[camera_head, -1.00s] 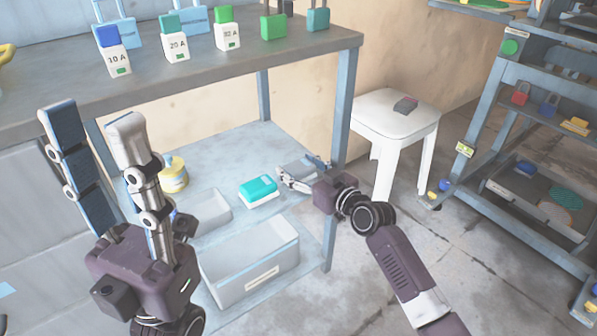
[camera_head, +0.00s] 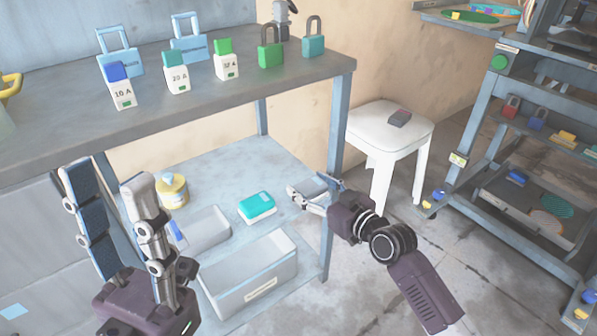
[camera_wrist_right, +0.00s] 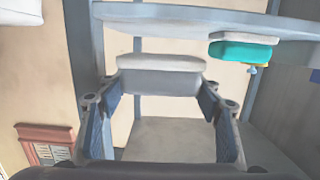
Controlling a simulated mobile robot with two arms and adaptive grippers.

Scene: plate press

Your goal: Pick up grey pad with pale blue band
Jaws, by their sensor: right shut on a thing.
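The grey pad (camera_wrist_right: 160,80) is between the fingers of my right gripper (camera_wrist_right: 160,98) in the right wrist view, with a paler layer along its upper side. In the head view the grey pad (camera_head: 314,186) is a small patch at my right gripper (camera_head: 312,196), partly covered by the fingers. My right gripper is shut on it, near the front right leg of the bench. I cannot clearly make out the pale blue band. My left gripper (camera_head: 106,205) is open and empty at the left, fingers pointing up.
A teal pad (camera_head: 257,206) lies on the lower shelf (camera_head: 225,160), left of my right gripper. A yellow tub (camera_head: 172,190) and grey bins (camera_head: 250,278) stand nearby. A blue rack (camera_head: 470,130) stands at the right.

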